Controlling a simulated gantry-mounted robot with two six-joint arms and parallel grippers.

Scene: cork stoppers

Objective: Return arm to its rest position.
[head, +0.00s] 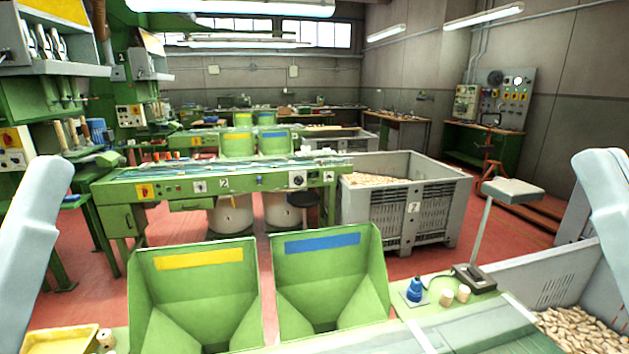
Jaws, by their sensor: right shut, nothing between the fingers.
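My left arm shows as a pale link at the left edge of the head view, and my right arm as a pale link at the right edge. Both links run out of the frame, and no gripper fingers can be seen on either. Another cork (106,339) is at the lower left, by a yellow tray (50,342). No cork is seen held by an arm.
A green hopper with a yellow label (199,259) and one with a blue label (322,241) stand in front. A grey stand with a flat top (487,232) rises right of the corks. A grey crate (545,275) of corks is lower right. The red floor beyond is partly open.

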